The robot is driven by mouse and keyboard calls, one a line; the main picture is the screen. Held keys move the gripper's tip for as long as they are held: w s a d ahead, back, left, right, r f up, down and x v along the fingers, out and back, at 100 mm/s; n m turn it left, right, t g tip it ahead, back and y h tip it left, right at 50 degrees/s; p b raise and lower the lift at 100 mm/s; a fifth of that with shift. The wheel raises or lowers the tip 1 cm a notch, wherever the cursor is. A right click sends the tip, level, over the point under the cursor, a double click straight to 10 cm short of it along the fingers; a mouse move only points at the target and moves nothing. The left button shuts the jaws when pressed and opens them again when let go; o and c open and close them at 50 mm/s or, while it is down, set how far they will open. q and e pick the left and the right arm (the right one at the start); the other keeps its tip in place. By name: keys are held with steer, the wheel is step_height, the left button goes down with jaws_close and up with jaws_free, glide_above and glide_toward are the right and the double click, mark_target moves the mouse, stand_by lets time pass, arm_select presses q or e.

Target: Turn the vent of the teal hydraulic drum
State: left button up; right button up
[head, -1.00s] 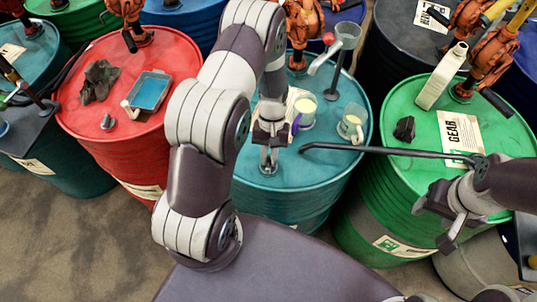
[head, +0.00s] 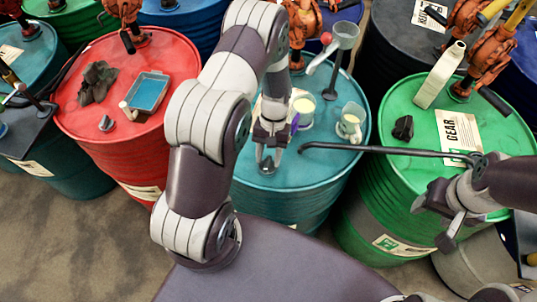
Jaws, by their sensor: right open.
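The teal drum (head: 325,185) stands in the middle of the head view. My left gripper (head: 268,160) points down at the near left part of its lid. A small silvery fitting, seemingly the vent (head: 267,168), sits at the fingertips and is mostly covered by them. I cannot tell whether the fingers are closed on it. My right gripper (head: 447,222) is open and empty over the near edge of the green drum (head: 385,205), well right of the teal drum.
A beaker (head: 305,108), a pale jug (head: 350,122) and a funnel (head: 344,38) are on the teal drum. A long dark bar (head: 390,151) spans from its lid towards my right arm. The red drum (head: 120,155) at left holds a blue tray (head: 148,92).

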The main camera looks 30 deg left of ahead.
arm_select(q)
steer(key=p+v, duration=0.2)
steer(key=v, duration=1)
steer(key=shift+w+r, duration=0.2)
steer(key=shift+r, duration=0.05)
